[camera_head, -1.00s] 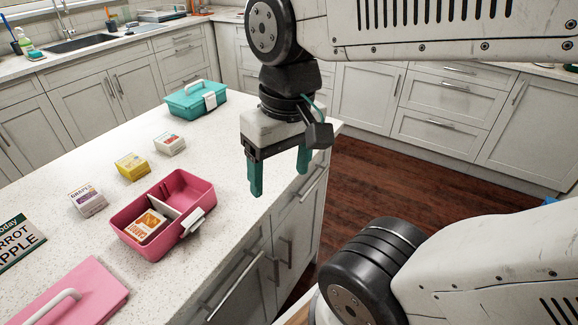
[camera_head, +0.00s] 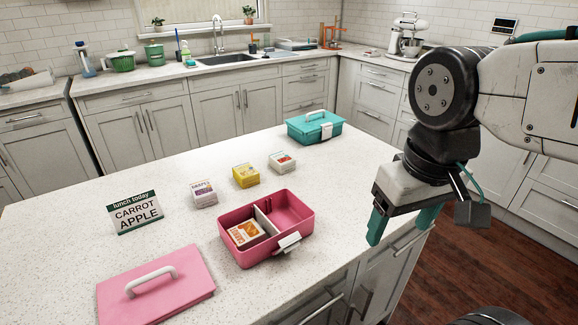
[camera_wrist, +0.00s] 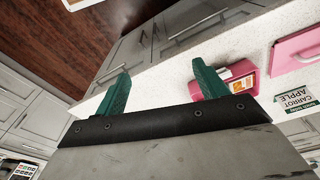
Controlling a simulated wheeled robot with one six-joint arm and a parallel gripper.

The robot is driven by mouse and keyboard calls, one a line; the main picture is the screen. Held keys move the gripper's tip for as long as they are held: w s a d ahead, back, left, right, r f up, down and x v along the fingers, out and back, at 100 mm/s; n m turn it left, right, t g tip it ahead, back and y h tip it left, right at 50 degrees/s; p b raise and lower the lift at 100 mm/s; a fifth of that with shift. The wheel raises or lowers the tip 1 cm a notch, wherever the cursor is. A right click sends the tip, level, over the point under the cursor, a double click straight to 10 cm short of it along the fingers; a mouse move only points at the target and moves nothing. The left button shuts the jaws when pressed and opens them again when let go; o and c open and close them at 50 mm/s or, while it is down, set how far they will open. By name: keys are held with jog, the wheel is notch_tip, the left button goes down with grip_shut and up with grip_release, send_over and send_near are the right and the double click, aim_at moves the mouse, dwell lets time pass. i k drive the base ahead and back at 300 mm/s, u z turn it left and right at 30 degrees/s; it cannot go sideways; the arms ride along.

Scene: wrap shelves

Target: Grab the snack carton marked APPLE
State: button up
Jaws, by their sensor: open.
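Three snack cartons stand in a row on the counter: a purple-and-white one marked GRAPES (camera_head: 203,194), a yellow one (camera_head: 246,175), and a white one with red and green marks (camera_head: 282,162). The last two labels are too small to read. An orange carton (camera_head: 245,233) lies in the left compartment of the open pink lunch box (camera_head: 233,257); it also shows in the wrist view (camera_wrist: 243,85). My gripper (camera_head: 400,229) is open and empty, right of the pink box by the counter's edge. Its two green fingers show apart in the wrist view (camera_wrist: 160,70).
A sign (camera_head: 136,212) reads "lunch today CARROT APPLE". The pink lid (camera_head: 190,290) lies at the front left. A closed teal lunch box (camera_head: 302,131) stands at the back right. Counter around the cartons is clear. The sink (camera_head: 228,58) is behind.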

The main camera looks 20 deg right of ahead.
aim_at(281, 161)
jog(key=z, duration=2.45)
jog(key=k, duration=1.25)
jog(key=u, duration=2.3)
